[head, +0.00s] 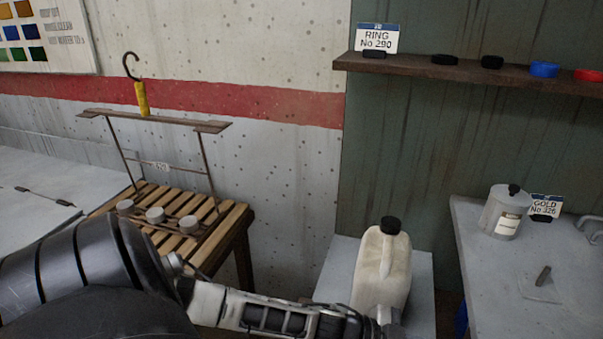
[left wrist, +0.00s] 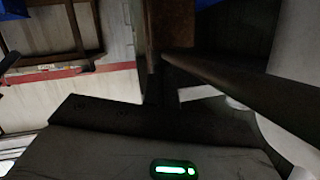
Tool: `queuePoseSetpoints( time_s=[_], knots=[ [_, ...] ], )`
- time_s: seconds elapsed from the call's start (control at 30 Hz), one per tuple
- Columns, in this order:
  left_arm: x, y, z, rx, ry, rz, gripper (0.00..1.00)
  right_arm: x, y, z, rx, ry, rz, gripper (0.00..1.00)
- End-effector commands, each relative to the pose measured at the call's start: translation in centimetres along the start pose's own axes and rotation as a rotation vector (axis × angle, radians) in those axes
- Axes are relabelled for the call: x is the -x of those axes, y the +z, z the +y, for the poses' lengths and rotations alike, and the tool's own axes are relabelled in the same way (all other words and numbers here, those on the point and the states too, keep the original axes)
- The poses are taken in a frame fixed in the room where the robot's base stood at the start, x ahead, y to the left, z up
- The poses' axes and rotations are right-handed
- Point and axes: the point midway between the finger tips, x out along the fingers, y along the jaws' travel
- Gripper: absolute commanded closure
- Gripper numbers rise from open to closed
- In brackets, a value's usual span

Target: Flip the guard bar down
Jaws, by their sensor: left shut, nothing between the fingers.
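The guard bar (head: 160,121) looks to be the brown strip across two thin rods that rise from the wooden slatted rack (head: 235,222) at left in the head view. It stands raised above the slats, with a thin crosspiece and a small label lower between the rods. My left arm crosses the bottom of the head view, and my left gripper (head: 385,321) is low beside the cream jug, well right of the rack and apart from the bar. It is shut and empty; its fingertips are hard to make out. My right gripper is not in view.
A yellow-handled hook (head: 141,98) shows at the bar. The cream jug (head: 383,265) with a black cap stands on a grey stand (head: 422,290). A grey bench (head: 500,285) is at right, below a wall shelf (head: 420,66).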

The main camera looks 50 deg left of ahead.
Motion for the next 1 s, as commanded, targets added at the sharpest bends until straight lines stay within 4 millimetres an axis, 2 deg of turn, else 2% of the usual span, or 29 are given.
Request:
queuePoseSetpoints(
  time_s=[0.03,0.33,0.47,0.57,0.67,0.7,0.9,1.0],
  knots=[
    [0.0,1.1,0.5,0.002,0.003,-0.024,1.0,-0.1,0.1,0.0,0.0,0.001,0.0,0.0],
    [0.1,1.0,0.7,0.003,0.006,-0.025,1.0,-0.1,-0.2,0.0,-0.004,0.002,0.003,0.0],
    [0.7,-0.2,0.5,0.002,0.009,-0.02,1.0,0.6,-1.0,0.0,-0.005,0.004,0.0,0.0],
    [1.6,-2.0,0.1,0.0,0.01,-0.011,1.0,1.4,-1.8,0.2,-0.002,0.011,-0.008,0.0],
    [2.7,-4.0,-0.2,-0.005,0.014,0.001,1.0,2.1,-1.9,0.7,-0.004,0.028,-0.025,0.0],
    [3.7,-2.6,0.1,-0.005,0.014,-0.004,1.0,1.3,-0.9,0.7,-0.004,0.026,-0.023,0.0],
    [8.3,-2.5,0.1,-0.005,0.015,0.0,1.0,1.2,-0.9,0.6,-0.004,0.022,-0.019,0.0],
    [10.0,-2.6,0.0,-0.007,0.015,0.003,1.0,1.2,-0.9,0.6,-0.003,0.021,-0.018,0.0]
  ],
)
